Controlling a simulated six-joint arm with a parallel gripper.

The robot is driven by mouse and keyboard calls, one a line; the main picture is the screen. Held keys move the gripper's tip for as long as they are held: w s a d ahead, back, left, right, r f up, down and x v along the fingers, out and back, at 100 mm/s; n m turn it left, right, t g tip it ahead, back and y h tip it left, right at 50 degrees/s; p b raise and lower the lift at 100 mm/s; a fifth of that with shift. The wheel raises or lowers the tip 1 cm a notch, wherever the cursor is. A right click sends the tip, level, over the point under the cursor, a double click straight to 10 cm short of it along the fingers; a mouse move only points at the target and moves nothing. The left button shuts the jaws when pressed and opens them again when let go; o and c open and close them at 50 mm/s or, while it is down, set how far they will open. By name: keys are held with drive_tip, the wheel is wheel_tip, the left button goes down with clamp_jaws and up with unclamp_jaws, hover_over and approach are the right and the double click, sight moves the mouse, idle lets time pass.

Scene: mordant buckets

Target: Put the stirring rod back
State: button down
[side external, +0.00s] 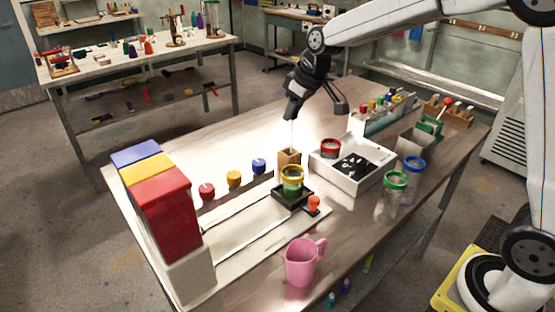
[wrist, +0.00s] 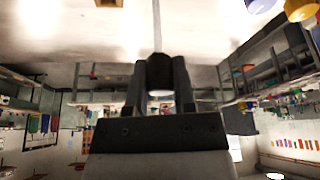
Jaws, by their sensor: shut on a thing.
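My gripper (side external: 290,112) points down above the middle of the bench and is shut on the stirring rod (side external: 292,136). The rod is thin and pale and hangs roughly upright below the fingers. A small wooden block (side external: 289,158) stands beneath it. I cannot tell whether the rod's lower end is above, behind or inside the block. In the wrist view the rod (wrist: 157,22) runs from between the gripper's fingertips (wrist: 160,72) to the top edge. A yellow-rimmed jar with green contents (side external: 292,182) sits on a black base (side external: 280,198) just in front of the block.
A white tray (side external: 325,172) with a red-rimmed jar (side external: 331,148) is to the right. Green-rimmed (side external: 395,182) and blue-rimmed (side external: 414,166) jars stand beyond it. A pink mug (side external: 300,264) is in front. Tall coloured bins (side external: 165,215) stand left. Bare bench lies behind the block.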

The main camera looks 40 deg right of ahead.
drive_tip(key=w+d+f, duration=0.2)
drive_tip(key=w+d, duration=0.6)
drive_tip(key=w, duration=0.1)
drive_tip(key=shift+f, duration=0.3)
drive_tip(key=shift+w+f, duration=0.1)
wheel_tip(320, 180, down, 10)
idle(0.6)
idle(0.3)
drive_tip(key=shift+c, duration=2.2)
unclamp_jaws()
drive_tip(key=v, duration=1.2)
